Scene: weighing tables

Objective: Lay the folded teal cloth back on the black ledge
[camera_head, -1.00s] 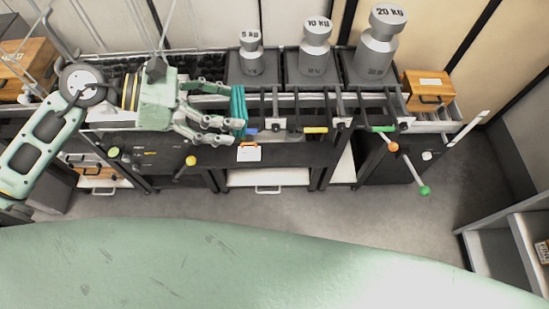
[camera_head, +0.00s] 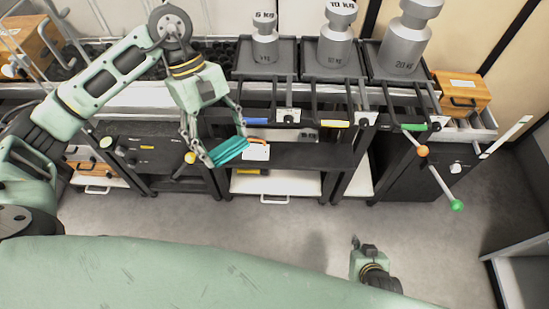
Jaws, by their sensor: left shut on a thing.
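The folded teal cloth (camera_head: 230,151) is between the fingertips of my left gripper (camera_head: 223,145), which is shut on it and points down toward the front of the weighing tables. The cloth is tilted and appears in front of the black ledge (camera_head: 292,156), which runs along the front of the tables. I cannot tell whether the cloth touches the ledge. My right gripper (camera_head: 362,246) shows at the bottom, over the floor and apart from the tables. Its fingers are too small and foreshortened to read.
Grey weights marked 5 kg (camera_head: 265,42), 10 kg (camera_head: 336,45) and 20 kg (camera_head: 404,45) stand on dark platforms. Rods with orange and green knobs (camera_head: 457,205) stick out at the right. A wooden box (camera_head: 462,92) stands at the far right.

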